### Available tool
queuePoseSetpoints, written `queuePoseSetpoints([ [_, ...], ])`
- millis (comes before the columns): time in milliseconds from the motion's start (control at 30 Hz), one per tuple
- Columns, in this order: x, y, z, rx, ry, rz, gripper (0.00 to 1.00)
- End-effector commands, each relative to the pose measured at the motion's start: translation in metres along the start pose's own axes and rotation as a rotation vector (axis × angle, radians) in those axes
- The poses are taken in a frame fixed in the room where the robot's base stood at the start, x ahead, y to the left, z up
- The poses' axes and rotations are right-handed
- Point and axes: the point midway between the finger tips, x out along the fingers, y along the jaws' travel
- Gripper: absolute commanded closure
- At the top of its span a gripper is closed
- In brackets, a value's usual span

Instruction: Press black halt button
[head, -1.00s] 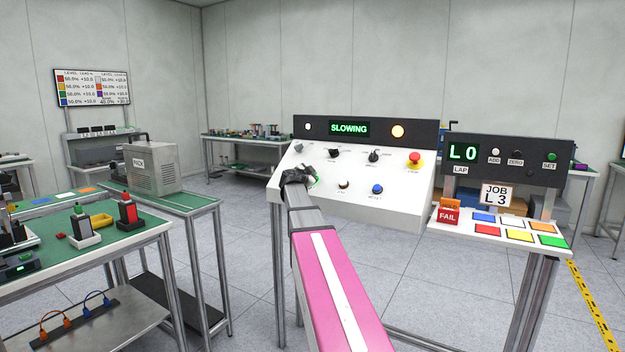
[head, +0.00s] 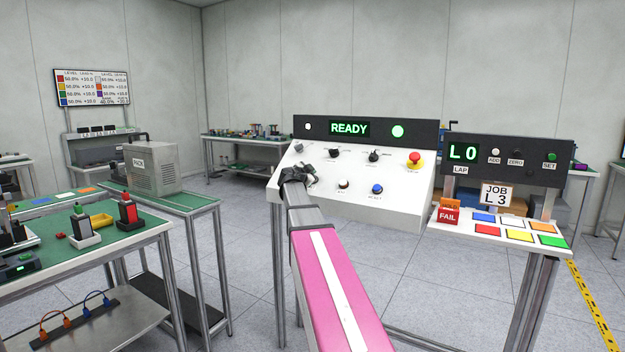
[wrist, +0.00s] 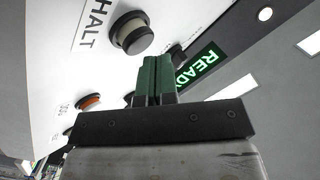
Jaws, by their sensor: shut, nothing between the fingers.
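The sloped white panel (head: 400,200) stands ahead. In the wrist view, a dark-capped button with a pale collar (wrist: 132,35) sits beside the HALT label (wrist: 84,30). The tips are near the button in the wrist view; I cannot tell the exact gap. In the head view, my gripper is at the panel's left part, its fingertips hidden.
The display reads READY (head: 348,128), beside a green lamp (head: 397,131). Dark knobs (head: 373,156), a blue button (head: 377,188) and a red stop button (head: 414,158) share the panel. An orange button (wrist: 88,102) shows in the wrist view. A counter stand (head: 505,160) is at right.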

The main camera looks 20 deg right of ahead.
Motion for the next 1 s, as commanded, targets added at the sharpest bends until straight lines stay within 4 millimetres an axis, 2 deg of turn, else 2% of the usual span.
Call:
queuePoseSetpoints([
  [567, -0.007, -0.005, -0.005, 0.0, 0.0, -0.001, 1.0],
  [1000, -0.033, -0.024, -0.024, 0.002, 0.0, -0.001, 1.0],
])
